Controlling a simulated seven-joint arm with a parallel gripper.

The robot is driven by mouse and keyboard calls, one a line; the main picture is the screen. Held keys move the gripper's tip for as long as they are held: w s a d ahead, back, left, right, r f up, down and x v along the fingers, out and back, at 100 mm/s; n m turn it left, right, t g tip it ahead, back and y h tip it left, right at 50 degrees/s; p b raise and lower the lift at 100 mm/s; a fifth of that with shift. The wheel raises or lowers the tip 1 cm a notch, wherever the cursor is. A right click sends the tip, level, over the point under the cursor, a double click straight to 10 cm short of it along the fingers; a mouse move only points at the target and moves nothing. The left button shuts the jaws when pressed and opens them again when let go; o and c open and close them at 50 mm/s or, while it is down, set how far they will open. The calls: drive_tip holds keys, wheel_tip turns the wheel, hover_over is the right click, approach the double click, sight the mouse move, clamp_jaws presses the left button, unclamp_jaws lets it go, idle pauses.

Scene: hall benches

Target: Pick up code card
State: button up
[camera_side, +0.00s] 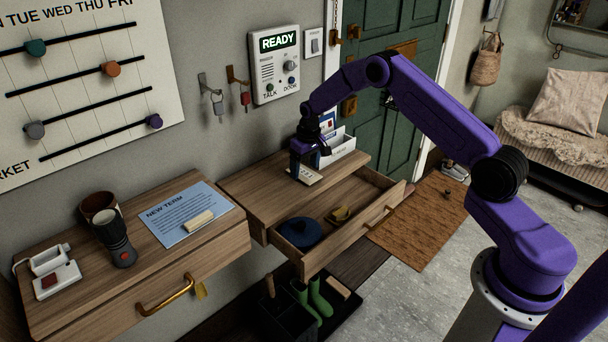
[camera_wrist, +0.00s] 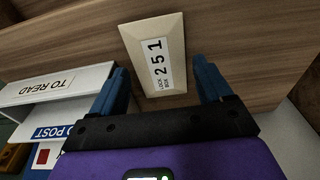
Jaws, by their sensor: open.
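The code card (camera_wrist: 177,38) is a cream plate with bevelled edges and a white label reading "LOCK BOX 251". It lies on the wooden bench top. In the wrist view the two blue fingers of my gripper (camera_wrist: 160,78) stand apart, one on each side of the card's near end. Nothing is held between them. I cannot tell how far the fingertips are above the bench.
A white letter rack (camera_side: 340,146) stands close behind my gripper, with "TO READ" and "TO POST" labels. The drawer (camera_side: 345,229) below is open and holds a blue cap (camera_side: 300,232) and a yellowish item (camera_side: 340,214). The left bench carries a blue sheet (camera_side: 180,208) and a dark torch (camera_side: 116,240).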

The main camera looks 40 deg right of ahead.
drive_tip(key=shift+w+f, duration=0.1)
drive_tip(key=shift+f, duration=0.5)
drive_tip(key=c, duration=0.9)
drive_tip(key=shift+r, duration=0.15)
